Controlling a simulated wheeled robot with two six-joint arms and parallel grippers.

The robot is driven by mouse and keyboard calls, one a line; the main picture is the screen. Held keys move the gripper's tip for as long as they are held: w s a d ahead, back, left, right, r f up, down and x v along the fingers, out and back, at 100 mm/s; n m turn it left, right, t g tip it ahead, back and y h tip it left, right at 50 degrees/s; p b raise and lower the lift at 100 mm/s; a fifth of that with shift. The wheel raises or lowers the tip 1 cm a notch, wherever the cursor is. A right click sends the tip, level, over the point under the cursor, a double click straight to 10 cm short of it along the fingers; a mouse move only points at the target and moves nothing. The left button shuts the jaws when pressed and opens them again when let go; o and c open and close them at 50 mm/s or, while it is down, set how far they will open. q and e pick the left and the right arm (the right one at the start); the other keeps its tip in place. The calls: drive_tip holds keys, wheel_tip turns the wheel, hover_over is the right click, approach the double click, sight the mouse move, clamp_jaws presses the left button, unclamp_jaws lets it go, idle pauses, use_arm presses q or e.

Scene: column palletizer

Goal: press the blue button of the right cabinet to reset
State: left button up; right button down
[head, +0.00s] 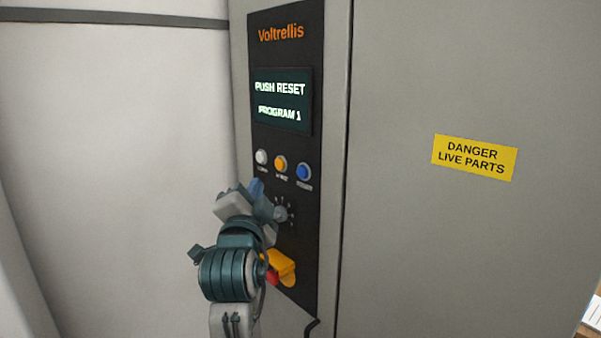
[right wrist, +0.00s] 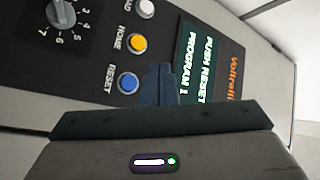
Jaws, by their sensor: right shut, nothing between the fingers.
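The blue reset button (head: 304,173) is on the black control panel of the grey cabinet, at the right end of a row with a white and an orange button. It also shows in the right wrist view (right wrist: 128,82), just left of my fingertips. My right gripper (head: 257,187) is shut and empty. In the head view it is below and left of the blue button. In the right wrist view the shut fingers (right wrist: 158,84) show in front of the panel, between the blue button and the screen. I cannot tell whether they touch anything. My left gripper is not in view.
The screen (head: 281,101) reads "PUSH RESET PROGRAM 1". The orange button (head: 280,164) and white button (head: 262,157) are left of the blue one. A rotary dial (right wrist: 61,13) and a yellow-and-red switch (head: 284,266) sit lower. A yellow danger sign (head: 474,158) is on the right.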

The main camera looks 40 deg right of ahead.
sight(303, 172)
drive_tip(key=d+p, duration=0.1)
drive_tip(key=d, duration=0.7)
drive_tip(key=shift+w+d, duration=0.2)
drive_tip(key=shift+w, duration=0.15)
idle(1.3)
drive_tip(key=shift+d, duration=0.15)
idle(0.5)
drive_tip(key=shift+d, duration=0.3)
drive_tip(key=shift+d+b, duration=0.35)
drive_tip(key=shift+b, duration=0.05)
idle(0.7)
drive_tip(key=shift+a, duration=0.85)
